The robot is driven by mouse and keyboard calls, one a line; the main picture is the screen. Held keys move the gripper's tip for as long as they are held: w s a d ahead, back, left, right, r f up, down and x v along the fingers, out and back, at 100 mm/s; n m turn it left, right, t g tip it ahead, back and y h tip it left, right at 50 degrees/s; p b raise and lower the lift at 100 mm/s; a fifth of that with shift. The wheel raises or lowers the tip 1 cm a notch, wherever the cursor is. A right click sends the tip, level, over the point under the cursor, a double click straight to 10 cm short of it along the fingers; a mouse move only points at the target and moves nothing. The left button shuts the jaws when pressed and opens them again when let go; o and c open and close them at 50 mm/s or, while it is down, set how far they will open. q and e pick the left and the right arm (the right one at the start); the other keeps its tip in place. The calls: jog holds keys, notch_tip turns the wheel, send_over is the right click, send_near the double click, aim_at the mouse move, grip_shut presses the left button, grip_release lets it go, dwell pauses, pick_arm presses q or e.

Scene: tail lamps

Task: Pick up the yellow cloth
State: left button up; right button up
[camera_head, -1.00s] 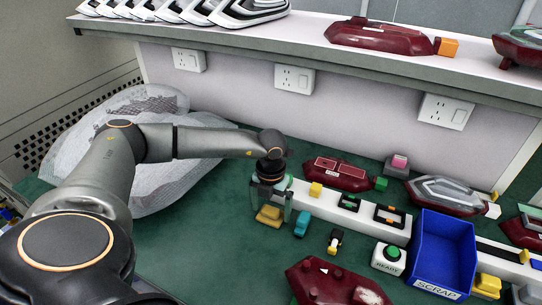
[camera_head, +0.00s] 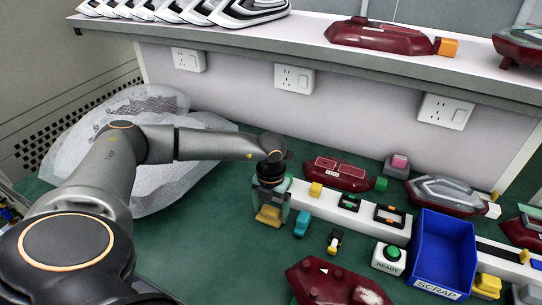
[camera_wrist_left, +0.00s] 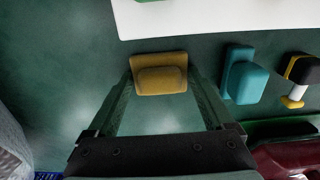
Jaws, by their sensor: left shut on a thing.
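The yellow cloth (camera_head: 268,215) looks like a small folded yellow pad at the left end of the white strip. In the left wrist view the yellow cloth (camera_wrist_left: 160,75) sits between the fingertips. My left gripper (camera_head: 270,205) points down over it and is shut on it; the fingers touch its two sides in the left wrist view (camera_wrist_left: 160,82). Whether the cloth is clear of the green mat cannot be told. My right gripper is not in view.
A teal block (camera_head: 302,223) and a black-and-yellow piece (camera_head: 335,240) lie to the right. A white strip (camera_head: 330,212) with small parts runs behind. A blue SCRAP bin (camera_head: 440,250), READY button (camera_head: 389,258) and red lamps (camera_head: 340,172) stand further right. Bagged lamps (camera_head: 160,190) lie left.

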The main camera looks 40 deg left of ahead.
aim_at(271, 209)
pick_arm(q)
jog(key=shift+r, duration=0.45)
notch_tip(271, 209, up, 2)
jog(key=shift+r, duration=0.25)
jog(key=s+d+r, duration=0.9)
jog(key=d, duration=0.1)
jog(key=shift+s+d+r, duration=0.15)
jog(key=shift+s+r, duration=0.15)
jog(key=o, duration=0.8)
jog(key=c, duration=0.6)
jog(key=shift+c, duration=0.2)
